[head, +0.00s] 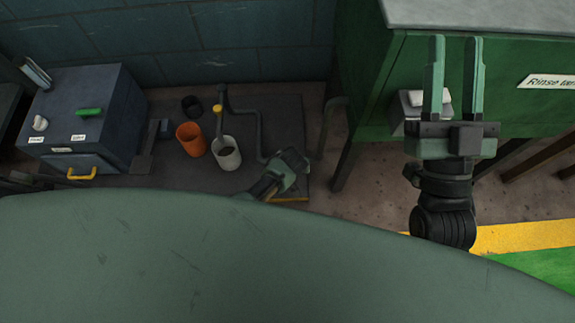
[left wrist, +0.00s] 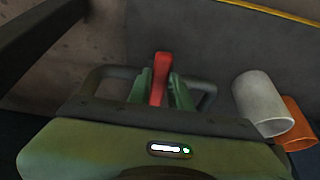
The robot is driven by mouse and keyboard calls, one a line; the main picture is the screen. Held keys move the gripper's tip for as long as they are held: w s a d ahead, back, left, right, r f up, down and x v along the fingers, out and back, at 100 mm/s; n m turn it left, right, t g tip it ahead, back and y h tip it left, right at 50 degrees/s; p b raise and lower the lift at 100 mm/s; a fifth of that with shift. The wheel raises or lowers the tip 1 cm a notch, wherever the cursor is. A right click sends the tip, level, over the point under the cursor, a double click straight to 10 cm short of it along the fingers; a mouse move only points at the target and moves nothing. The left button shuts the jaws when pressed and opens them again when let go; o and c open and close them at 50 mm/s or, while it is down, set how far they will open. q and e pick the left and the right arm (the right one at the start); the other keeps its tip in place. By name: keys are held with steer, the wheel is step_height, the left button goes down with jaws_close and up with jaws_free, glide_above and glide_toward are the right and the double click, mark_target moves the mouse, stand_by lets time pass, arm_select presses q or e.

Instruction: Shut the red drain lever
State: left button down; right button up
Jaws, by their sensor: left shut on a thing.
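The red drain lever (left wrist: 160,72) shows in the left wrist view as a short red bar standing between my left fingers. My left gripper (left wrist: 161,90) is shut on it, with a green finger against each side. In the head view my left gripper (head: 297,163) is at the right end of the dark mat, beside a bent dark pipe (head: 262,135). The lever cannot be made out there. My right gripper (head: 455,45) is raised in front of the green rinse tank (head: 365,90), with its fingers apart and nothing between them.
A blue-grey box (head: 75,105) with green and yellow handles is further left.

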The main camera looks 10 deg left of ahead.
arm_select(q)
steer(key=shift+w+d, duration=0.1)
steer(key=shift+d, duration=0.1)
arm_select(e)
steer(key=shift+s+r, duration=0.15)
arm_select(q)
steer(key=c, duration=1.3)
jaws_free()
steer(key=shift+a, duration=0.1)
